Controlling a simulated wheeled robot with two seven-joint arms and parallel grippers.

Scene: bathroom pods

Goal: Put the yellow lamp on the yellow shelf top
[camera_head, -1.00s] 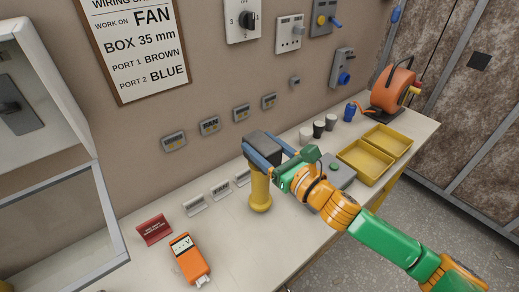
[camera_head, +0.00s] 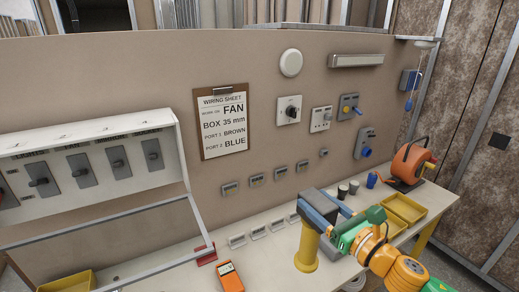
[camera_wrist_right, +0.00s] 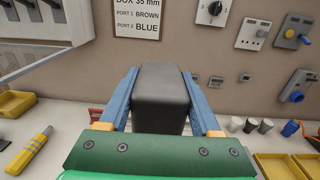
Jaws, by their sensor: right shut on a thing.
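The yellow lamp (camera_head: 307,247) has a yellow upright body and a dark grey block-shaped head. My right gripper (camera_head: 318,208) is shut on the head, its blue fingers on either side. In the right wrist view the dark head (camera_wrist_right: 161,98) fills the space between the fingers, and the yellow body is hidden. The lamp is upright at the bench; I cannot tell whether its base touches the surface. I cannot make out a yellow shelf top in these views. My left gripper is not in view.
The pale bench (camera_head: 185,262) carries an orange meter (camera_head: 229,278), small label holders, cups and an orange cable reel (camera_head: 411,163). Yellow trays (camera_head: 405,208) lie right of the lamp. A switch cabinet (camera_head: 95,170) with an open frame is at left. The wall stands close behind.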

